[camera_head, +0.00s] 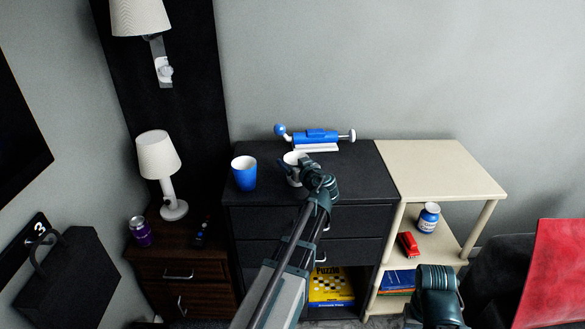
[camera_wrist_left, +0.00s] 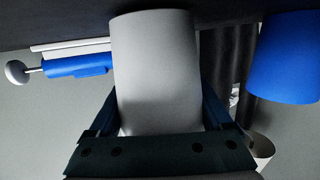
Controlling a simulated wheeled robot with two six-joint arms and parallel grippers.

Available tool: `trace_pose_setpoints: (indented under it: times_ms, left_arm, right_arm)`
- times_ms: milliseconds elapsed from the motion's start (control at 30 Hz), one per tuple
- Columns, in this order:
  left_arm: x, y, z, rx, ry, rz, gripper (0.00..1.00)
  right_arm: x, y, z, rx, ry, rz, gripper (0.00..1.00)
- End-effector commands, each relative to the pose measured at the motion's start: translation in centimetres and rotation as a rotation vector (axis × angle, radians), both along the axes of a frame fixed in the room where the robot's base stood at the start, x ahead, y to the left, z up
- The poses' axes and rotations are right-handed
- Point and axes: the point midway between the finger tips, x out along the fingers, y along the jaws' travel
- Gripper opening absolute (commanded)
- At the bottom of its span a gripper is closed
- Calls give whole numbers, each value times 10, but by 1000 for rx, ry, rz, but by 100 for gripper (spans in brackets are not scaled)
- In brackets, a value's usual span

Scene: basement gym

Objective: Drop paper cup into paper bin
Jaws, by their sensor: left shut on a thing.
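A white paper cup (camera_head: 292,159) is upright at the black dresser's top, left of its middle. My left gripper (camera_head: 303,176) is shut on it from the front. In the left wrist view, which is upside down, the cup (camera_wrist_left: 157,75) fills the middle between the two fingers (camera_wrist_left: 160,118). I cannot tell whether its base touches the dresser. No paper bin is recognisable in either view. Part of my right arm shows at the lower right of the head view, but its fingertips do not.
A blue cup (camera_head: 244,174) stands close left of the white cup. A blue and white device (camera_head: 316,136) lies behind it. The black dresser (camera_head: 356,178) has bare top at right. A beige shelf (camera_head: 440,168) adjoins. A lamp (camera_head: 158,160) and purple can (camera_head: 140,231) stand left.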

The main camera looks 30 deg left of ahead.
Motion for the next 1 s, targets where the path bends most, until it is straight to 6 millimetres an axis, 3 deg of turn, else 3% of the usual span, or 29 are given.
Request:
trace_pose_setpoints:
  times_ms: [400,433,533,800,1000]
  left_arm:
    - [0,0,-5,0,0,0,32]
    - [0,0,-5,0,0,0,85]
    - [0,0,-4,0,0,0,100]
    - [0,-1,-3,0,0,0,100]
    - [-19,-24,5,0,0,-3,100]
  right_arm:
    - [0,0,-5,0,0,0,50]
    - [0,0,-5,0,0,0,50]
    - [0,0,-4,0,0,0,50]
    - [0,0,-3,0,0,0,50]
    - [0,0,5,0,0,0,50]
